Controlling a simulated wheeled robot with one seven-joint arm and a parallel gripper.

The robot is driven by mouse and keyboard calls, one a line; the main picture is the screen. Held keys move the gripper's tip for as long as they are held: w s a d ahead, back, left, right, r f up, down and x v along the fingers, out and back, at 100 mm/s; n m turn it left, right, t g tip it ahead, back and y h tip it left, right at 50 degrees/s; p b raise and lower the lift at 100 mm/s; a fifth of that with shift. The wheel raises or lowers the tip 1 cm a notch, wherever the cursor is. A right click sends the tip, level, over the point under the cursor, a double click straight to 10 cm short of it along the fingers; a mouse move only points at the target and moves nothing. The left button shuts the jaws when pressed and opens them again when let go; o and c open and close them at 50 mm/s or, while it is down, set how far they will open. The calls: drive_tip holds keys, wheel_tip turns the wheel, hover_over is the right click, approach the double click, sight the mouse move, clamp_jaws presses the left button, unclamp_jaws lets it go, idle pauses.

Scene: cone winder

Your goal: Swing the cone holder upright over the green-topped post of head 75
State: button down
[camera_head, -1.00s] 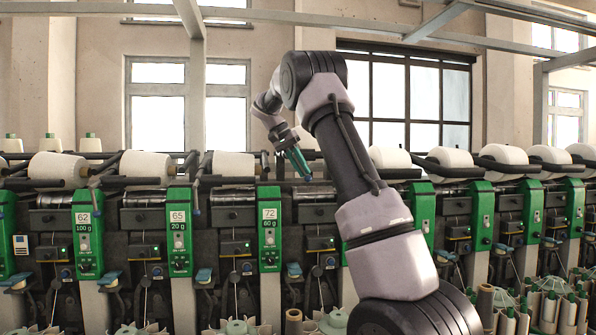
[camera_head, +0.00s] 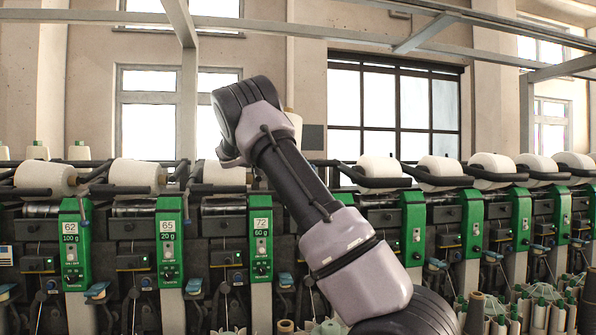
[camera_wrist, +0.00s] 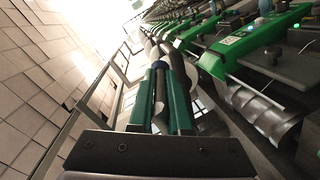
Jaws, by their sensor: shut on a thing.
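My gripper (camera_wrist: 160,98) is shut on a dark grey rod (camera_wrist: 160,92), which looks like the handle of the cone holder; it lies between the two green fingers in the wrist view. A pale cone (camera_wrist: 182,78) shows just beyond the fingers. In the head view my gripper is hidden behind my raised arm. A pale shape (camera_head: 294,122) shows beside the arm above the machine line, perhaps the cone on that holder. A sliver of green post (camera_head: 345,198) shows past my arm, right of head 72; its number is hidden, so I cannot confirm head 75.
Green-fronted heads 62 (camera_head: 72,240), 65 (camera_head: 169,240) and 72 (camera_head: 261,235) stand left of my arm. More heads with white cones (camera_head: 382,170) run right. In the wrist view a grooved metal drum (camera_wrist: 262,112) and green cover (camera_wrist: 225,45) lie close on the right.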

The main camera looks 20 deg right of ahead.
drive_tip(key=shift+s+d+r+g+h, duration=0.1)
drive_tip(key=shift+d+r+g+h, duration=0.25)
drive_tip(key=shift+h, duration=0.15)
drive_tip(key=c, duration=1.1)
unclamp_jaws()
drive_tip(key=shift+o, duration=1.2)
drive_tip(key=shift+d, duration=0.25)
drive_tip(key=v, duration=1.1)
drive_tip(key=shift+s+a+f, duration=0.1)
drive_tip(key=shift+a, duration=0.05)
